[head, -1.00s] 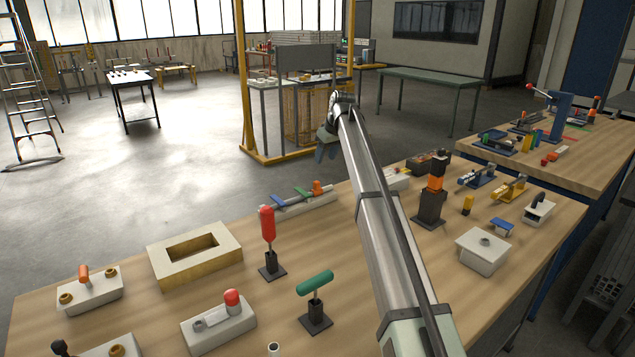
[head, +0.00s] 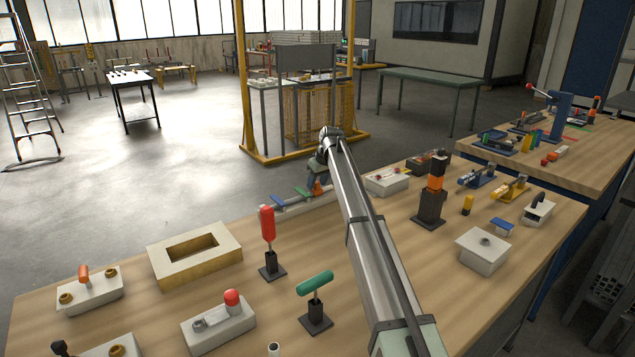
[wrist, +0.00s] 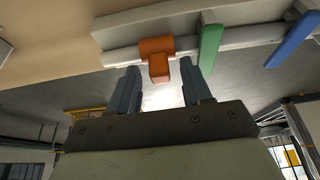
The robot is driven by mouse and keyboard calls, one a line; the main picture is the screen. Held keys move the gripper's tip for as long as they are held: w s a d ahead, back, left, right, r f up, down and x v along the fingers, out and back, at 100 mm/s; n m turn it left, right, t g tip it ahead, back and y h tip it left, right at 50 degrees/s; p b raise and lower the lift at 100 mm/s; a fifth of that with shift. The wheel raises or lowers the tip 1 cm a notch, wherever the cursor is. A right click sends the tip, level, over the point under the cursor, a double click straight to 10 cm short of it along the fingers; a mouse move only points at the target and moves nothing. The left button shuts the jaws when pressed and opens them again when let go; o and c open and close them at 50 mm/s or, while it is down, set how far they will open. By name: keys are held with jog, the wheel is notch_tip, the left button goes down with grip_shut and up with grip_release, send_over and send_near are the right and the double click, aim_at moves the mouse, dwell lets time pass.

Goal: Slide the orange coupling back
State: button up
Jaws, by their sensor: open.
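The orange coupling (head: 318,189) sits around a pale rod on a white base (head: 300,205) at the table's far edge. In the wrist view the coupling (wrist: 154,46) has a square stub pointing toward my gripper (wrist: 160,67). My gripper is open. The stub appears between the two fingertips with a gap on each side, and I cannot tell how deep it reaches. In the head view my gripper (head: 318,176) is just above and behind the coupling, partly hidden by my arm. A green lever (wrist: 210,48) and a blue lever (wrist: 291,41) stand along the same rod.
A red upright handle (head: 267,224) and a green T-handle (head: 315,284) stand nearer on the table. A white block (head: 387,183) and a dark post with an orange band (head: 435,184) lie to the right. Open floor is beyond the table's far edge.

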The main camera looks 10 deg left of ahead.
grip_shut()
dwell(0.5)
